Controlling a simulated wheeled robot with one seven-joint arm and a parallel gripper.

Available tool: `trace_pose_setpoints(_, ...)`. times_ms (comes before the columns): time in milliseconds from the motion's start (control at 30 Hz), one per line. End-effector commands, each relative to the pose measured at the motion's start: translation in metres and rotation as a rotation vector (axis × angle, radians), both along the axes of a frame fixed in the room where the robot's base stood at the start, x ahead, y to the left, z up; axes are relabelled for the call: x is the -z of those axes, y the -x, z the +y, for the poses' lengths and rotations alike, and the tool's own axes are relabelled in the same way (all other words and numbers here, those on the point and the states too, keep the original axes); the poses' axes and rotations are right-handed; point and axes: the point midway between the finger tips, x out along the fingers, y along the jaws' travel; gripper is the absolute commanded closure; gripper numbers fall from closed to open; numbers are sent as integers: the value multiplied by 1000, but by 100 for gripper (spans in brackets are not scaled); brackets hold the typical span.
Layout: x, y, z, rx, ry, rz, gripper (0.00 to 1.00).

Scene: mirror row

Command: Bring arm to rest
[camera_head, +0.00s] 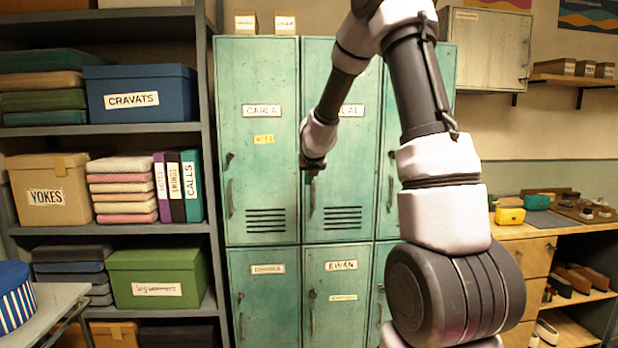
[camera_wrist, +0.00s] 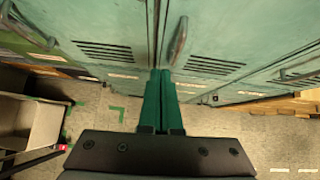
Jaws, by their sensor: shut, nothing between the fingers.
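My arm reaches up and over, in front of the green lockers (camera_head: 262,100). Its end, my gripper (camera_head: 312,174), hangs in front of the upper locker doors near a door handle. In the wrist view my gripper's two dark green fingers (camera_wrist: 161,74) lie side by side, shut and empty. They point toward the locker doors (camera_wrist: 225,40), where a handle and vent slots show. I cannot tell how far the fingertips are from the doors.
A grey shelf (camera_head: 110,130) with boxes, folded cloths and binders stands at left. A table (camera_head: 45,310) with a striped round box is at lower left. A wooden workbench (camera_head: 530,232) with small items is at right.

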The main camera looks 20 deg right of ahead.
Motion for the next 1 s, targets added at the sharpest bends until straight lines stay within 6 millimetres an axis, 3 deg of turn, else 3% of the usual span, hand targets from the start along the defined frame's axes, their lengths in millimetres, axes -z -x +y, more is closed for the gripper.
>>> trace_pose_setpoints(367, -17, 15, 4, -7, 3, -2, 100)
trace_pose_setpoints(467, -33, 19, 9, -82, 46, -22, 100)
trace_pose_setpoints(567, -68, 33, 24, -273, 161, -70, 100)
trace_pose_setpoints(667, -111, 63, 46, -554, 354, -130, 100)
trace_pose_setpoints(800, -156, 126, 75, -970, 680, -196, 100)
trace_pose_setpoints(1000, -176, 235, 91, -1515, 1169, -215, 100)
